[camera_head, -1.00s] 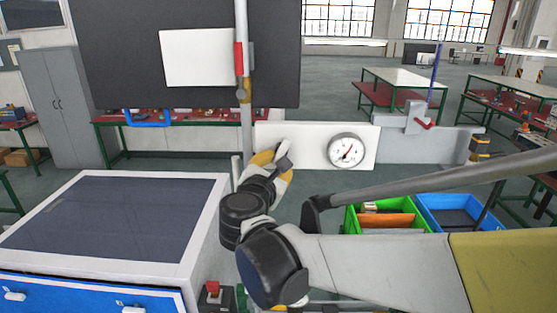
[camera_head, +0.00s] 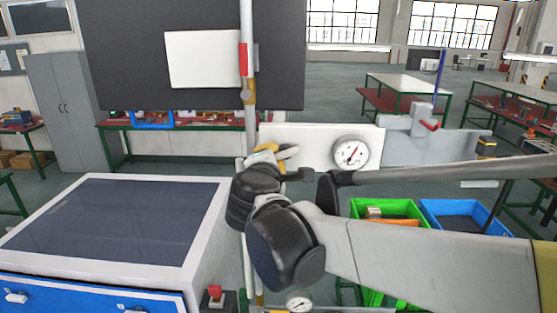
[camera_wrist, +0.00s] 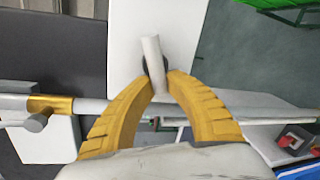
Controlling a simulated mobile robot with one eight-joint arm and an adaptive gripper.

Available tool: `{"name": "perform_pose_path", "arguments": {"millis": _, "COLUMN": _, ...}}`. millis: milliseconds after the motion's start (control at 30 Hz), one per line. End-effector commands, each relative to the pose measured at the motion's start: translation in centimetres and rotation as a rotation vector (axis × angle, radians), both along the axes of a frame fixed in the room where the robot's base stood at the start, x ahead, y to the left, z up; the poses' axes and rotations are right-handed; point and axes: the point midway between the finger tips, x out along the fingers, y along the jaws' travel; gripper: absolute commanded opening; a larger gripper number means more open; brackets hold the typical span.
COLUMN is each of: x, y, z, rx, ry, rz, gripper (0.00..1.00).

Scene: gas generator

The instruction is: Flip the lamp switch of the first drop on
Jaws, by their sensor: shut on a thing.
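My gripper (camera_wrist: 162,82) has yellow fingers, closed around a light grey lever (camera_wrist: 151,48) with a dark pivot in the wrist view. The lever stands in front of a white panel (camera_wrist: 185,30) and crosses near a grey pipe (camera_wrist: 90,106). In the head view my gripper (camera_head: 268,155) is at the left end of the white panel (camera_head: 312,136), beside the upright pipe (camera_head: 249,120). My wrist hides much of the contact there. I cannot tell from any marking whether this lever is the lamp switch.
A round gauge (camera_head: 351,153) sits on the white panel, right of my gripper. A white cabinet with a dark top (camera_head: 110,222) stands at the left. Green (camera_head: 388,207) and blue (camera_head: 455,208) bins lie at the right. A red button box (camera_head: 215,296) is low in front.

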Motion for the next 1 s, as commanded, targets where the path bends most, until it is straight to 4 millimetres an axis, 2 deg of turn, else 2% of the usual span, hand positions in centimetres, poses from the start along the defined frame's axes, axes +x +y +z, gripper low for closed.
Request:
{"name": "perform_pose_path", "arguments": {"millis": 567, "x": 0.02, "y": 0.06, "z": 0.15, "rx": 0.037, "ry": -0.002, "rz": 0.001, "gripper": 0.00}}
{"name": "perform_pose_path", "arguments": {"millis": 600, "x": 0.02, "y": 0.06, "z": 0.15, "rx": 0.036, "ry": -0.002, "rz": 0.001, "gripper": 0.18}}
{"name": "perform_pose_path", "arguments": {"millis": 667, "x": 0.02, "y": 0.06, "z": 0.15, "rx": 0.036, "ry": -0.002, "rz": 0.001, "gripper": 0.36}}
{"name": "perform_pose_path", "arguments": {"millis": 700, "x": 0.02, "y": 0.06, "z": 0.15, "rx": 0.036, "ry": -0.002, "rz": 0.000, "gripper": 0.40}}
{"name": "perform_pose_path", "arguments": {"millis": 1000, "x": -0.15, "y": 0.06, "z": 0.15, "rx": 0.036, "ry": -0.001, "rz": 0.000, "gripper": 0.40}}
